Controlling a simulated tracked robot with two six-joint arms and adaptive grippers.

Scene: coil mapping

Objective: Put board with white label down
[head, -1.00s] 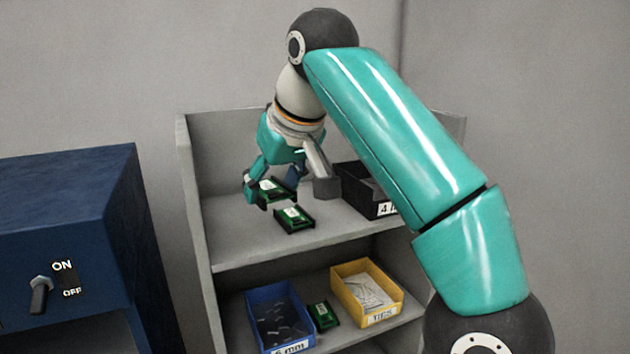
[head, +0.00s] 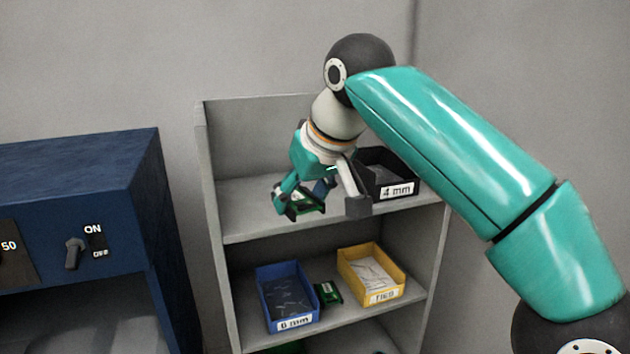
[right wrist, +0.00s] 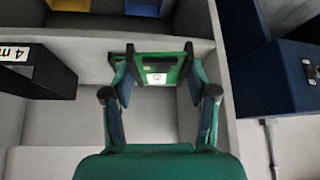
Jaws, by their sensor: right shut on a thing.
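My right gripper (head: 302,198) is low at the upper shelf, left of the black bin. It is shut on a green board (head: 309,204) in a dark frame. In the right wrist view the board (right wrist: 158,64) lies between the two fingers and bears a small white label (right wrist: 157,78). The board is at or just above the shelf near its front edge; I cannot tell whether it touches. Another green board (head: 328,293) lies on the shelf below, between the blue and yellow bins. My left gripper is not in view.
The grey shelf unit (head: 262,232) holds a black bin marked 4 mm (head: 397,190) above, with a blue bin (head: 291,322) and yellow bin (head: 381,295) below. A blue machine (head: 80,190) with an ON/OFF switch stands left. The upper shelf's left part is clear.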

